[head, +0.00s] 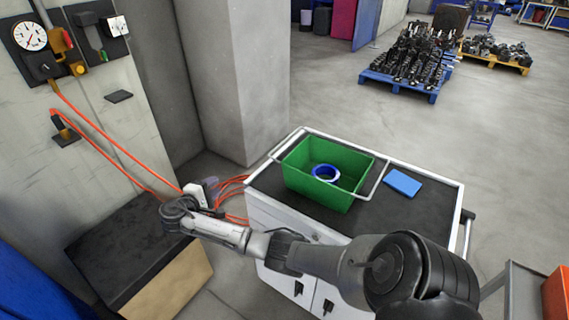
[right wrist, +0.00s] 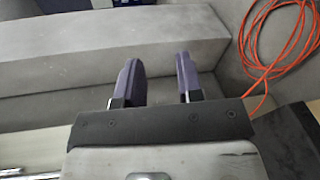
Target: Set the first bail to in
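A green bin (head: 360,170) stands on the cart with a blue-and-white ring (head: 325,172) inside. A thin white wire bail (head: 378,181) sticks outward past the bin's right end. Another white wire (head: 283,144) shows at its left end, also outside the bin. I cannot tell which bail is the first. My right gripper (head: 211,187) is left of the cart, apart from the bin. In the right wrist view its two purple fingers (right wrist: 157,85) are apart with nothing between them. My left gripper is not in view.
The cart (head: 420,215) has a dark top with a white rail and a blue box (head: 403,182) right of the bin. Orange hoses (head: 110,150) hang from the wall near my right gripper. A concrete pillar (head: 235,80) rises behind. A dark-topped box (head: 130,240) stands left.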

